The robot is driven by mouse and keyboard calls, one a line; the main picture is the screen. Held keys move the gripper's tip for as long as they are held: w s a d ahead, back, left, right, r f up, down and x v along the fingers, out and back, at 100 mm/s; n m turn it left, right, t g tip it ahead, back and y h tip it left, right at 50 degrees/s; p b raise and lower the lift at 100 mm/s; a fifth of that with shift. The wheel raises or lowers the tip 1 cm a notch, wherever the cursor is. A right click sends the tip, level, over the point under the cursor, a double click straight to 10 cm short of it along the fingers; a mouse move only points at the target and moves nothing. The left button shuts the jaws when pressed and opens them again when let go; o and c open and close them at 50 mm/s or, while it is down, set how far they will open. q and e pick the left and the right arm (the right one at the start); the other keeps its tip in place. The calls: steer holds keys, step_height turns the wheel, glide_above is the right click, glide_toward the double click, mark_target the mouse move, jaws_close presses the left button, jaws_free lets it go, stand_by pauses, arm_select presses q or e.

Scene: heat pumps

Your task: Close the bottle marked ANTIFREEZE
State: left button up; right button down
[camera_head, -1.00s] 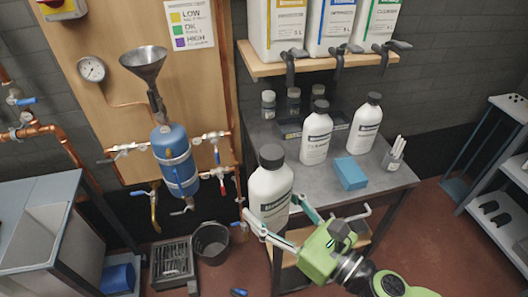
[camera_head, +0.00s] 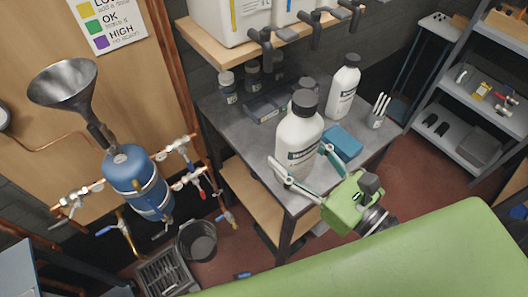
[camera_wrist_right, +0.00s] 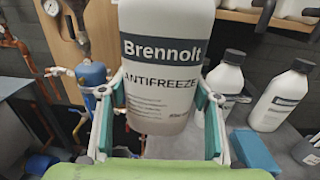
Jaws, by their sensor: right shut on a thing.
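The ANTIFREEZE bottle (camera_head: 298,138) is white with a dark label band and a black cap (camera_head: 304,104) on its neck. It is upright. In the right wrist view its label (camera_wrist_right: 160,82) faces the camera, and its top is cut off. My right gripper (camera_head: 298,152) is shut around the bottle's body, one finger on each side; both fingers also show in the right wrist view (camera_wrist_right: 157,97). The bottle appears in front of the grey table (camera_head: 240,123); I cannot tell its height over the tabletop. My left gripper is not in view.
Two more white bottles stand on the table, one partly hidden behind the held bottle, one at right (camera_head: 343,90). A blue block (camera_head: 343,143), a cup of white sticks (camera_head: 377,113) and small jars (camera_head: 228,88) are near. A shelf (camera_head: 215,48) overhangs the back.

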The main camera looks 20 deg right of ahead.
steer(key=shift+w+a+f+b, duration=0.15)
steer(key=shift+w+a+b, duration=0.1)
steer(key=shift+w+b, duration=0.25)
steer(key=w+a+f+b, duration=0.1)
steer(key=w+f+b, duration=0.6)
steer(key=w, duration=0.5)
step_height(320, 180, down, 2)
steer(key=shift+w, duration=0.2)
steer(key=shift+w+a+f+b, duration=0.15)
steer(key=shift+f+b, duration=0.15)
steer(key=shift+f, duration=0.6)
steer(key=shift+w+d+f+b, duration=0.15)
steer(key=shift+f+b, duration=0.1)
steer(key=shift+f, duration=0.65)
steer(key=shift+a+f, duration=0.1)
